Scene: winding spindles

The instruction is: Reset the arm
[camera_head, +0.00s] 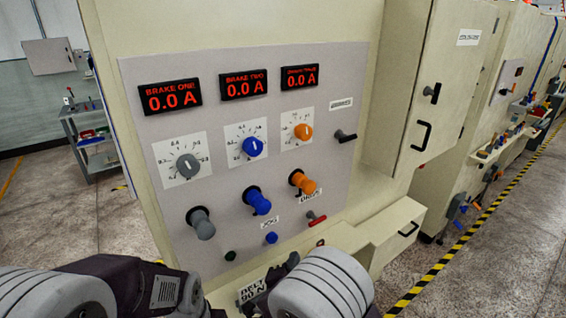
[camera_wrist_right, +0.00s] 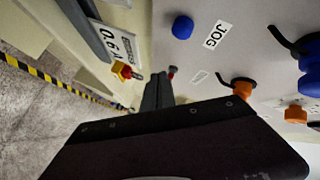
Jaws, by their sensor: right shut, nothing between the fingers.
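My right gripper (camera_wrist_right: 158,92) shows in the right wrist view with its dark fingers together and nothing between them. Its fingertips point toward the pale panel (camera_head: 345,120), near a small red part (camera_wrist_right: 172,72); whether they touch it I cannot tell. In the head view, the grey links of my right arm are at the bottom, and its dark end (camera_head: 287,265) is partly hidden below the panel. Links of my left arm fill the bottom left, but its gripper fingers are not visible.
The panel has three displays reading 0.0 A, grey (camera_head: 187,165), blue (camera_head: 253,146) and orange (camera_head: 303,132) dials, and protruding grey, blue and orange knobs. A drawer box (camera_head: 395,235) juts out at right.

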